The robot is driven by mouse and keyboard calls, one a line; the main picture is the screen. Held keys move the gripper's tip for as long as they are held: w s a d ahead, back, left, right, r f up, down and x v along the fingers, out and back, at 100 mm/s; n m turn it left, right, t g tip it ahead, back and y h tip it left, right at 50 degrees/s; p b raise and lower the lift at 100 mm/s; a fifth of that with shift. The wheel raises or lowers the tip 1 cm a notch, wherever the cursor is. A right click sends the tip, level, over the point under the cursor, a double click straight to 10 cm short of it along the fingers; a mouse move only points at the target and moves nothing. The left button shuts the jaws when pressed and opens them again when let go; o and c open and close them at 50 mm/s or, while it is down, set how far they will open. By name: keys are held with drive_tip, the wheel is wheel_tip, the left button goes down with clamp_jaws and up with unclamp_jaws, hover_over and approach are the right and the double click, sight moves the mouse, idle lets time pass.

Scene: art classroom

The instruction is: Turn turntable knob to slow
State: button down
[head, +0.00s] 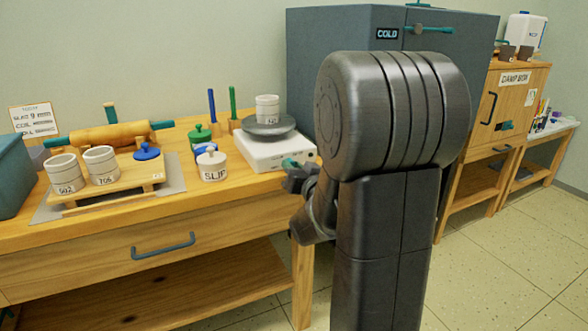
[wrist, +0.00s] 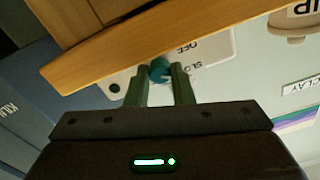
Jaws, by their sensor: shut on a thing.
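The turntable has a white base (head: 262,153) and a dark round wheel head (head: 277,128), and stands at the right end of the wooden table. Its teal knob (head: 289,163) is on the front right of the base. In the wrist view the knob (wrist: 160,69) sits between the fingertips of my gripper (wrist: 161,72), which is shut on it. "OFF" and part of "SLO" read upside down on the white panel (wrist: 208,45) beside it. I cannot tell which mark the knob points to. In the head view my gripper (head: 296,181) is partly hidden by my arm.
A white cup (head: 267,108) stands on the wheel head. A lidded "SLIP" jar (head: 211,166) and a green-lidded jar (head: 199,137) stand left of the turntable. The grey "COLD" cabinet (head: 305,60) is behind. The table's wooden edge (wrist: 85,63) runs close to my fingers.

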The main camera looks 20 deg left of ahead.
drive_tip(key=shift+m, duration=0.3)
drive_tip(key=c, duration=1.3)
unclamp_jaws()
drive_tip(key=shift+o, duration=0.2)
drive_tip(key=p+v, duration=0.2)
drive_tip(key=v, duration=1.1)
drive_tip(key=shift+s+d, duration=0.25)
drive_tip(key=shift+d, duration=0.1)
